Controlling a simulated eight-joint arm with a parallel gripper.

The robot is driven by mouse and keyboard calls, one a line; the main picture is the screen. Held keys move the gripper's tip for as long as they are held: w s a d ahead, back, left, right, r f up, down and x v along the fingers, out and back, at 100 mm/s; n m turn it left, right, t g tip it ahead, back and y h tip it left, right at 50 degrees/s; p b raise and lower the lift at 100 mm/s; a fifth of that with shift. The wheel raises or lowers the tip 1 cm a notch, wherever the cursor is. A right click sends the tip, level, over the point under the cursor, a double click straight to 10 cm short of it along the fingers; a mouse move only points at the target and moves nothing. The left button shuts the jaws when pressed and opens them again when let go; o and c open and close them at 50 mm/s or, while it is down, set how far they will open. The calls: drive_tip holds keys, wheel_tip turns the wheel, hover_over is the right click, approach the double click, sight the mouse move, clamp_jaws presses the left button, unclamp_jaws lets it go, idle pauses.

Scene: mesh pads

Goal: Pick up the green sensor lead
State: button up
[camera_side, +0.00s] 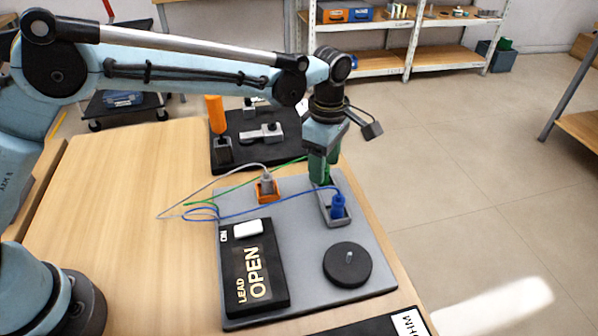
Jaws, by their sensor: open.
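The green sensor lead (250,181) is a thin green cable. It runs from a loose loop at the left of the grey board (300,215) up and right to my gripper. My gripper (323,180) points down over the far right part of the board, above the back end of a grey holder (340,222). Dark green parts show at its fingers, and I cannot tell finger from plug there. The end of the green lead is hidden at the gripper. The jaws are open.
A blue plug (338,205) stands in the front of the grey holder, close to my gripper. A grey lead's plug sits in an orange socket (267,190). A black "LEAD OPEN" box (270,285) and a round black knob (347,264) stand nearer. A black fixture board (230,160) lies behind.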

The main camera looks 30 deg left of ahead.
drive_tip(key=shift+f, duration=0.9)
drive_tip(key=c, duration=0.9)
drive_tip(key=shift+r, duration=0.15)
drive_tip(key=r, duration=0.4)
drive_tip(key=shift+s+d+r, duration=0.15)
drive_tip(key=shift+s+d, duration=0.05)
drive_tip(key=shift+s, duration=0.1)
drive_tip(key=s+d+r+m, duration=0.1)
drive_tip(key=s+d+m, duration=0.1)
drive_tip(key=s+d, duration=0.2)
drive_tip(key=s+d+r+m, duration=0.1)
drive_tip(key=s+d+m, duration=0.1)
drive_tip(key=s+d, duration=0.2)
drive_tip(key=s+d+r+m, duration=0.1)
drive_tip(key=s+d+m, duration=0.1)
drive_tip(key=s+d, duration=0.2)
drive_tip(key=shift+s+r, duration=0.35)
drive_tip(key=shift+s, duration=0.55)
